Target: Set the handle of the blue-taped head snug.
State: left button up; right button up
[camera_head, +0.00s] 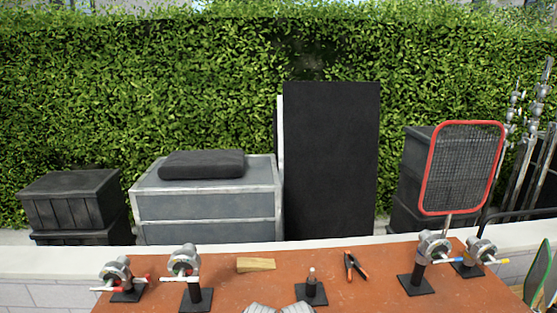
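Several metal grip heads stand on black posts with square black bases on the orange-brown tabletop (235,287). The head at the right centre (433,245) has a handle (442,261) pointing right with what looks like a blue band, so it seems to be the blue-taped head. The rod of a red-framed mesh flag (429,170) rises at this head. How tight the handle is cannot be told. Neither of my grippers can be made out in this view.
Other heads stand at far left (115,272) with red marks, left (184,263), and far right (480,250) with a yellow mark. A wooden block (256,265), a small post on a base (311,283) and orange-handled pliers (355,266) lie between. Pale shapes at the bottom edge are unclear.

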aim_at(444, 259)
jog(key=z, duration=1.25)
